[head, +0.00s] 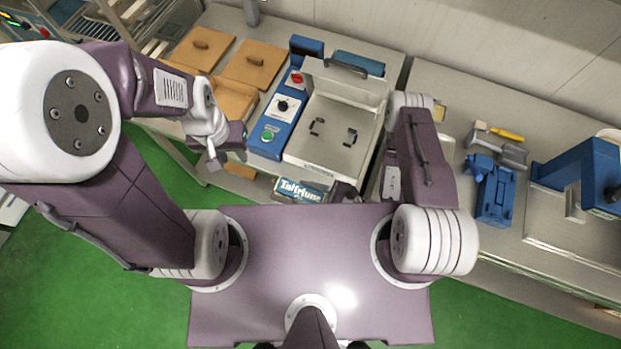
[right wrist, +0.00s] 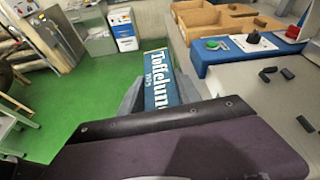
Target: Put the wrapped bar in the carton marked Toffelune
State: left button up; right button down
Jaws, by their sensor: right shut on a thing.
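In the head view the right gripper (head: 344,193) is at the bar's right end, mostly hidden by my arm. My left gripper (head: 227,156) is open and empty, left of the blue control panel. I cannot make out a separate carton marked Toffelune.
A blue device (head: 493,190) and tools lie on the right bench. Green floor is open at left.

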jog(key=s+a+r+p, duration=0.1)
jog(key=s+a+p, duration=0.1)
jog(key=s+p, duration=0.5)
jog(key=p, duration=0.3)
jog(key=shift+s+m+p, duration=0.15)
jog(key=shift+m+p, duration=0.2)
jog(key=shift+m, duration=0.05)
jog(key=shift+a, duration=0.1)
